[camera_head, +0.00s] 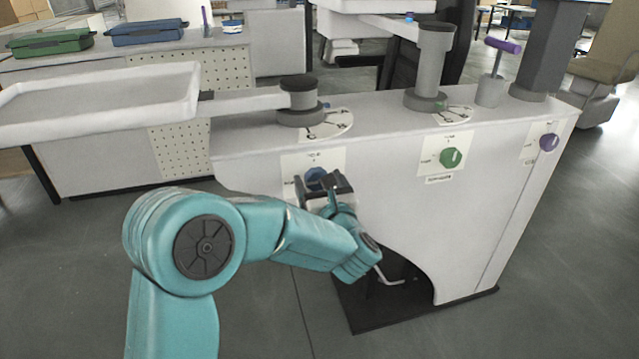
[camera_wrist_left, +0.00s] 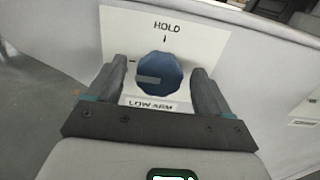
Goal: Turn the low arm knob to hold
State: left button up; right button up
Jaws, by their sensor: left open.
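The low arm knob is a blue, many-sided knob (camera_wrist_left: 160,78) on a white plate (camera_wrist_left: 120,30) marked HOLD above and LOW ARM below. A grey pointer bar on the knob points left, toward a small tick, not up to the HOLD mark. My left gripper (camera_wrist_left: 158,90) has one finger on each side of the knob, with narrow gaps. In the head view the knob (camera_head: 316,176) is partly hidden behind my left gripper (camera_head: 325,188). My right gripper is in neither view.
A green knob (camera_head: 450,158) and a purple knob (camera_head: 549,142) sit farther right on the same white cabinet (camera_head: 390,215). A grey tray arm (camera_head: 100,95) extends left from a low column (camera_head: 299,95). The floor in front is clear.

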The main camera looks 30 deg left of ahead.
pick_arm(q)
jog(key=c, duration=1)
